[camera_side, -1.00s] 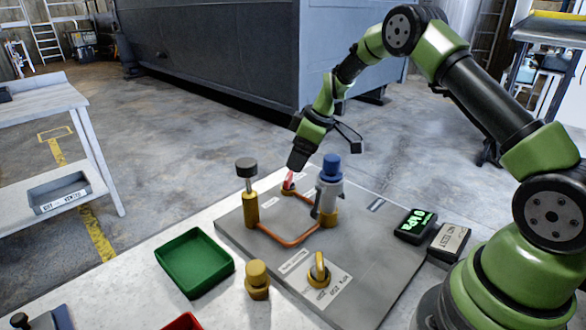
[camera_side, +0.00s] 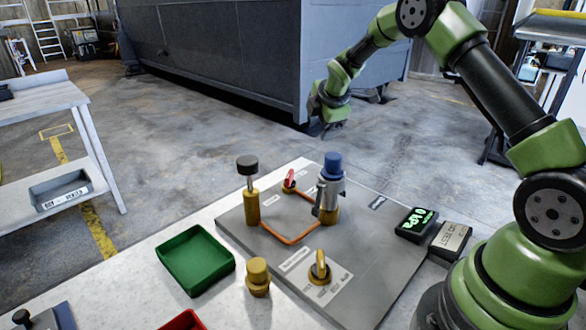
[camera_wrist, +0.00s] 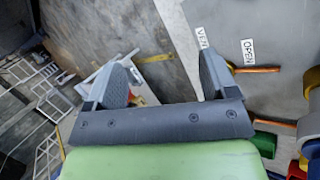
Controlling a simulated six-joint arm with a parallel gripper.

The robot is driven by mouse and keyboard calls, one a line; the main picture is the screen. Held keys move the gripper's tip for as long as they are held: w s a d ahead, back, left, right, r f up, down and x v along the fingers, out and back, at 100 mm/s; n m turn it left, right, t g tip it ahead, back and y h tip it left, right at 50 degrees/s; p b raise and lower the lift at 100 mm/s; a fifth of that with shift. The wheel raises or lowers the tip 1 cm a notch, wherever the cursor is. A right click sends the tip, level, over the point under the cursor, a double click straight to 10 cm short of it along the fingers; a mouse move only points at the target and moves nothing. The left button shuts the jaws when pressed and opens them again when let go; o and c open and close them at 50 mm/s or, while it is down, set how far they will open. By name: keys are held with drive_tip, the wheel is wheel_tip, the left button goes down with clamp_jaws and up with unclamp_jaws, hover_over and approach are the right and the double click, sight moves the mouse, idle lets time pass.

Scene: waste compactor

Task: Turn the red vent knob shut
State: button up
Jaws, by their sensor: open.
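The red vent knob (camera_side: 289,178) stands at the far corner of the grey panel (camera_side: 375,240), where the copper-coloured pipe (camera_side: 283,239) begins. Its red handle sits on a brass base, and I cannot tell from its angle whether the vent is shut. My gripper (camera_side: 324,130) is raised behind and to the right of the knob, apart from it. In the wrist view my gripper (camera_wrist: 167,78) has its two fingers wide apart and empty. Labels reading VENT (camera_wrist: 201,38) and OPEN (camera_wrist: 247,52) lie on the panel there. I cannot make out the knob in that view.
A blue-capped valve (camera_side: 330,188) and a black-topped brass post (camera_side: 250,200) stand near the knob. A yellow-handled valve (camera_side: 319,268) is at the panel's front. A green tray (camera_side: 196,262), a brass piece (camera_side: 258,278) and a lit display (camera_side: 416,224) are around it.

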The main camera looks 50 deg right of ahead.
drive_tip(key=w+r+n+t, duration=0.3)
drive_tip(key=n, duration=0.4)
drive_tip(key=n+g+y, duration=0.5)
drive_tip(key=n+y, duration=0.1)
drive_tip(key=n, duration=1.5)
approach(290, 173)
drive_tip(key=shift+n, duration=0.3)
drive_tip(key=x, duration=0.9)
drive_tip(key=shift+a+f, duration=0.1)
drive_tip(key=shift+f, duration=0.25)
drive_tip(key=shift+c, duration=0.3)
drive_tip(key=c, duration=0.9)
